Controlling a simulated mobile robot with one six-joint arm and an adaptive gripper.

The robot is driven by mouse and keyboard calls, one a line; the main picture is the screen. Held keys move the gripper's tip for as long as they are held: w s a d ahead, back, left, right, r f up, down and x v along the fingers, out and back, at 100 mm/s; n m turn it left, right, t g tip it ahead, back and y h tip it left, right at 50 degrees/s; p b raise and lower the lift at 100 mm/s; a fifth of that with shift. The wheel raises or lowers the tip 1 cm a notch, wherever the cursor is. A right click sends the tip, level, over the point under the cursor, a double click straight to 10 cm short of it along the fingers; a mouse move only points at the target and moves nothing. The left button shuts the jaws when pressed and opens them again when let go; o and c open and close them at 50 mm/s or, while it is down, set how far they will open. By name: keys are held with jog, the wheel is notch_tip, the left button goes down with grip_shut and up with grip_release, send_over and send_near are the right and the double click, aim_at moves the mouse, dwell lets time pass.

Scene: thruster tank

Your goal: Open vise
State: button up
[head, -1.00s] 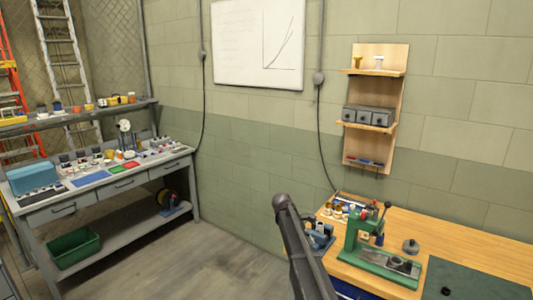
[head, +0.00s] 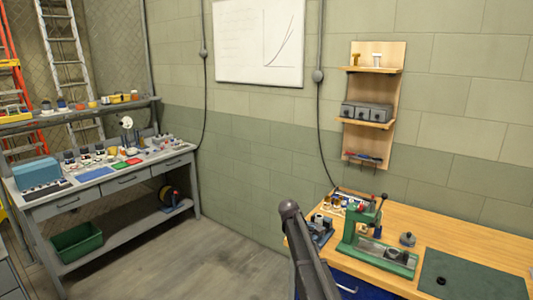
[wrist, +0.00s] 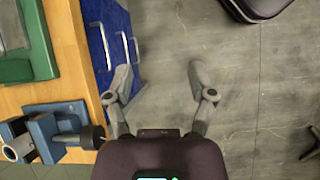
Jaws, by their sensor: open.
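The blue vise (head: 320,228) sits at the left end of the wooden workbench (head: 460,228), partly behind my arm in the head view. In the wrist view the vise (wrist: 42,126) is at the lower left, with blue jaw blocks and a dark round screw end (wrist: 92,137) sticking out past the bench edge. I cannot tell how far apart its jaws are. My gripper (wrist: 160,80) is open and empty, above the floor to the right of the bench edge. The vise is to the left of my gripper, not touched by its fingers.
A green press (head: 372,245) stands beside the vise, with a dark green mat (head: 475,275) further right. Blue drawers (wrist: 112,38) with pale handles lie under the bench edge. A dark case (wrist: 258,6) is on the floor. Bare floor (wrist: 235,75) surrounds the gripper's right side.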

jog(key=s+f+m+t+y+b, duration=0.2)
jog(key=s+f+m+b, duration=0.1)
jog(key=s, duration=1)
jog(key=s+f+m+t+y+b, duration=0.2)
jog(key=s+f+m, duration=0.4)
jog(key=s, duration=0.6)
jog(key=shift+s+d+f+m+y+b, duration=0.25)
jog(key=shift+s+f+m+y+b, duration=0.1)
jog(key=shift+f+y+b, duration=0.55)
